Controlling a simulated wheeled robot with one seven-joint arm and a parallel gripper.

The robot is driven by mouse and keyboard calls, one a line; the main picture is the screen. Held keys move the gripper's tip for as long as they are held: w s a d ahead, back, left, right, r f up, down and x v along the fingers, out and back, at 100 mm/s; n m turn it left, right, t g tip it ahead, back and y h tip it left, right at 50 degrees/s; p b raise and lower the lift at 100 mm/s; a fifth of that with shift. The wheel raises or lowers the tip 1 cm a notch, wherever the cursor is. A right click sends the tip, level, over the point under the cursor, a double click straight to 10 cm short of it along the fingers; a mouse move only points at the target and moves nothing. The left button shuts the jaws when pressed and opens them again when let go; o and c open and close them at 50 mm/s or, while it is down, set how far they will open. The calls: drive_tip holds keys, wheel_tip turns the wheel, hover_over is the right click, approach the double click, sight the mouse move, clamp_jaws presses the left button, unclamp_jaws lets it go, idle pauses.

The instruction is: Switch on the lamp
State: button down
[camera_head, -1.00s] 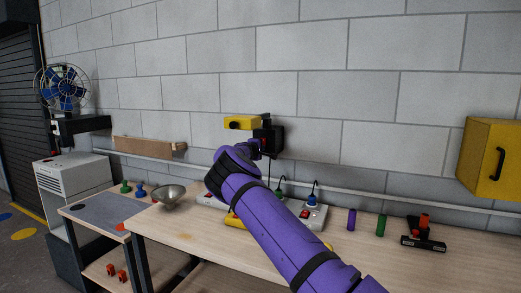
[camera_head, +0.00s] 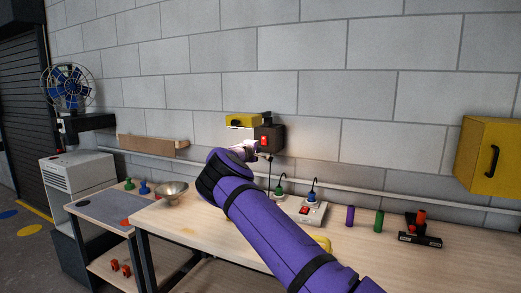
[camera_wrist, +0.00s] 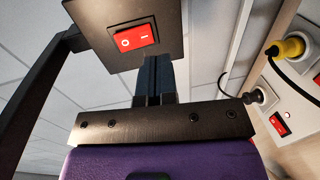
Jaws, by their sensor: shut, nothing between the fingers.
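The yellow lamp (camera_head: 243,120) is mounted on the wall above the workbench, and its underside glows white. Beside it is a dark switch box (camera_head: 277,137) with a red rocker switch (camera_head: 264,141). In the head view my purple arm hides most of the gripper.
A power strip (camera_head: 311,213) with plugs and cords stands on the workbench (camera_head: 275,245) below. It also shows in the wrist view (camera_wrist: 293,105). A metal bowl (camera_head: 171,191) is at the left. Purple and green cylinders (camera_head: 350,216) stand at the right. A yellow cabinet (camera_head: 484,157) hangs far right.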

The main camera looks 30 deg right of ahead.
drive_tip(key=s+a+f, duration=0.1)
drive_tip(key=s+a, duration=0.4)
drive_tip(key=a, duration=0.1)
drive_tip(key=shift+a, duration=0.25)
drive_tip(key=shift+s+f, duration=0.1)
idle(0.3)
drive_tip(key=s+d+r+m+g+y, duration=0.25)
drive_tip(key=s+d+m, duration=0.25)
drive_tip(key=s, duration=0.6)
drive_tip(key=s+d+r+m+g+y, duration=0.2)
drive_tip(key=s+d+r+m+g, duration=0.15)
drive_tip(key=s, duration=0.75)
drive_tip(key=s+a+r+y, duration=0.2)
drive_tip(key=s+a, duration=0.6)
drive_tip(key=s, duration=0.6)
drive_tip(key=s+a+r+y, duration=0.1)
drive_tip(key=s+a+y, duration=0.2)
drive_tip(key=s+a, duration=0.5)
drive_tip(key=s+a+r+t+y, duration=0.1)
drive_tip(key=s+a, duration=0.8)
drive_tip(key=s, duration=1.2)
drive_tip(key=shift+s+r+n+y, duration=0.45)
drive_tip(key=shift+r+y, duration=0.4)
drive_tip(key=shift+y, duration=0.4)
